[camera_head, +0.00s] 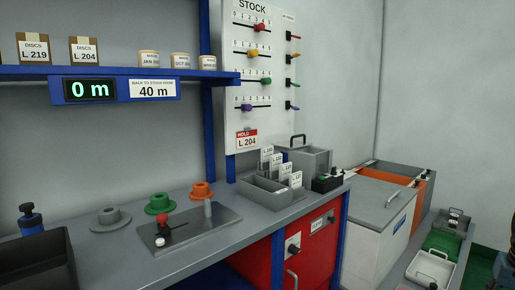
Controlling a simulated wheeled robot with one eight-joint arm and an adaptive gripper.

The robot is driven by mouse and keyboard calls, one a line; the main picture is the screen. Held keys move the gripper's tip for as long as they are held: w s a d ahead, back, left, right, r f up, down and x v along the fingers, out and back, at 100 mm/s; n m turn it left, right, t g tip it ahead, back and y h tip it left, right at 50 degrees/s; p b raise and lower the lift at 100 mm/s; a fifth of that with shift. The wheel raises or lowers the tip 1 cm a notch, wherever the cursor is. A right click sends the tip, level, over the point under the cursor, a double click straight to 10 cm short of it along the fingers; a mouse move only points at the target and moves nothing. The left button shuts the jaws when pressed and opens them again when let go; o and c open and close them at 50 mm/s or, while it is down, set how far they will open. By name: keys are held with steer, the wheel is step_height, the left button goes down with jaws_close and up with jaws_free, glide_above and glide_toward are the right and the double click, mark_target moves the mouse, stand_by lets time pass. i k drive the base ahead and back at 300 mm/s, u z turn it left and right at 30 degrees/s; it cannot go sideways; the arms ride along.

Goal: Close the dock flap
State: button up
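No part in view is clearly marked as the dock flap, and I cannot tell which part it is. At the right stands a white chest (368,230) with a grey lid (385,194) that has a handle and looks closed. Behind it is a grey and orange bin (428,190) whose top is only partly seen. My gripper is not in view. A dark shape (506,268) is cut off at the right edge; I cannot tell what it is.
The grey workbench (140,250) carries coloured flanged spools, a plate with a red-handled lever (172,222), card holders (270,187) and a lidded grey box (306,158). Red cabinets (310,245) stand below. Trays (432,268) lie at lower right. Green floor shows at far right.

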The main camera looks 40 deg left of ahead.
mark_target(291, 144)
steer(key=u, duration=0.7)
steer(key=k, duration=0.65)
steer(key=u, duration=0.65)
steer(key=i, duration=0.5)
steer(key=u, duration=0.05)
